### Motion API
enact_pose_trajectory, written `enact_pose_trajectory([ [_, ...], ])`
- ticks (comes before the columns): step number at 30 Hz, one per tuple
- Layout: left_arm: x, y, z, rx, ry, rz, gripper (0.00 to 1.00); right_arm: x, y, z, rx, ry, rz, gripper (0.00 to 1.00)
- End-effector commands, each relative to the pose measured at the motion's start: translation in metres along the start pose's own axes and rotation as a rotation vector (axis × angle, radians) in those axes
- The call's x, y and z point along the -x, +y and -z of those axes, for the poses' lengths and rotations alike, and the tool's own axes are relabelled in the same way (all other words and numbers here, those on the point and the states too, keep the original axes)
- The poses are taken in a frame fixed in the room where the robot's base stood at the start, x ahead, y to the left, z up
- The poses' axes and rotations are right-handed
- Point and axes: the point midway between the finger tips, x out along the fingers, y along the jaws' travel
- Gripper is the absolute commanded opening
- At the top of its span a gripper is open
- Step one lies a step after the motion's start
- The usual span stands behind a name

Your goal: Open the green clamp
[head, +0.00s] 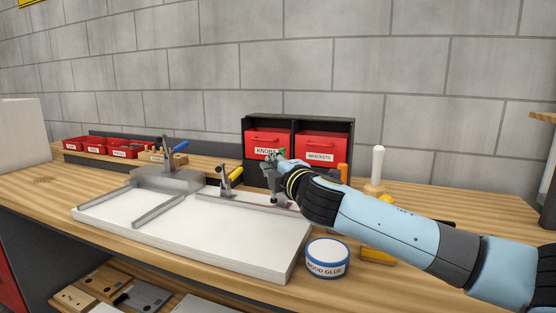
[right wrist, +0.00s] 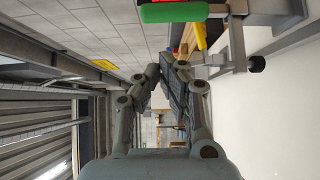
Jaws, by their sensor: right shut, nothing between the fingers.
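The green clamp (head: 283,152) stands at the back right of the white board, and only a bit of its green handle shows past my right gripper (head: 274,160) in the head view. In the right wrist view its green handle (right wrist: 172,12) lies across the top, with the grey clamp metal to its right. My right gripper (right wrist: 165,65) is shut and empty, with its fingertips a little apart from the green handle in that view. Whether the fingers touch the clamp in the head view is hidden. My left gripper is not in view.
A yellow-handled clamp (head: 236,174) and a blue-handled clamp (head: 180,146) stand along the white board (head: 235,232). Red bins in a black rack (head: 297,122) stand close behind. A white-handled tool (head: 377,165) stands right.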

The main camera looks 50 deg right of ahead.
Motion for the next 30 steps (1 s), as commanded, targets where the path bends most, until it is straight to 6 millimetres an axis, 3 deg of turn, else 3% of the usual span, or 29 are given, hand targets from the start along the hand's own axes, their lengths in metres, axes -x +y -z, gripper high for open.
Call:
enact_pose_trajectory([
  [2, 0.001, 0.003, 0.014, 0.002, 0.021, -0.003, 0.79, -0.008, 0.001, -0.01, 0.007, -0.001, 0.0, 0.0],
  [5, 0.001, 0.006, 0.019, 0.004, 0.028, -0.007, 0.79, -0.016, 0.0, -0.018, 0.005, -0.001, 0.001, 0.0],
  [15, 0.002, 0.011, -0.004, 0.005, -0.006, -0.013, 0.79, -0.021, -0.001, -0.023, 0.003, 0.0, 0.002, 0.0],
  [20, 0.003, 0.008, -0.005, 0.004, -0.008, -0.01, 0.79, -0.021, 0.0, -0.023, 0.001, 0.0, 0.004, 0.0],
  [30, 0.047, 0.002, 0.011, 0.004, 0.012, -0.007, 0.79, -0.03, 0.011, -0.032, -0.082, -0.002, 0.086, 0.0],
])
